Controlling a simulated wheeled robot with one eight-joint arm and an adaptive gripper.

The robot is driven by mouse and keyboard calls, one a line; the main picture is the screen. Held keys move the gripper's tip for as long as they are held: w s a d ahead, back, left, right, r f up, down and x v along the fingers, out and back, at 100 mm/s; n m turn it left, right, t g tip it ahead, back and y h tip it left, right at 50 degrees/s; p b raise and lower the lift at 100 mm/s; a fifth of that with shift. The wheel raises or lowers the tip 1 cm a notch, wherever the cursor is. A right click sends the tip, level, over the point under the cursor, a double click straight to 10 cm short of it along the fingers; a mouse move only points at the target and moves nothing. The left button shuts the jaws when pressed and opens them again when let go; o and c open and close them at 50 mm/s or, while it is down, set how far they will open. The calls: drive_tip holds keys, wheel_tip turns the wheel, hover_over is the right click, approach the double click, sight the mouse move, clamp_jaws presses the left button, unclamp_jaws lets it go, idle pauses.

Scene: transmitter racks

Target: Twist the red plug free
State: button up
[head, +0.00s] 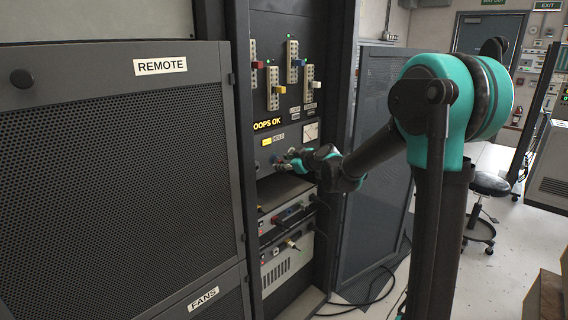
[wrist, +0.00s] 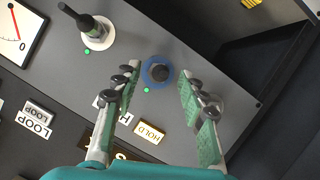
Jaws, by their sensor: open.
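My gripper (head: 284,162) is at the lower part of the rack panel, under the lit "LOOPS OK" sign. In the wrist view my gripper (wrist: 160,88) is open, its two green-padded fingers on either side of a blue-ringed round fitting (wrist: 157,72) with a dark centre. There is a gap on both sides and nothing is held. No red plug can be clearly made out in the wrist view. In the head view my gripper hides part of the panel.
A "HOLD" label (wrist: 149,132) lies below the blue ring. Coloured slider handles, one red (head: 258,65), are above. Equipment shelves (head: 285,215) stand below my gripper.

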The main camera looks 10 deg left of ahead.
clamp_jaws()
drive_tip(key=shift+s+a+n+t+h, duration=0.2)
drive_tip(key=shift+n+t+h, duration=0.1)
drive_tip(key=shift+n+t, duration=0.45)
drive_tip(key=shift+f+n+t, duration=0.1)
drive_tip(key=shift+n+t, duration=0.35)
drive_tip(key=shift+n, duration=0.4)
drive_tip(key=shift+f+n+t+h, duration=0.2)
drive_tip(key=shift+n+t+h, duration=0.2)
drive_tip(key=shift+n+t, duration=1.05)
drive_tip(key=shift+n+g, duration=0.35)
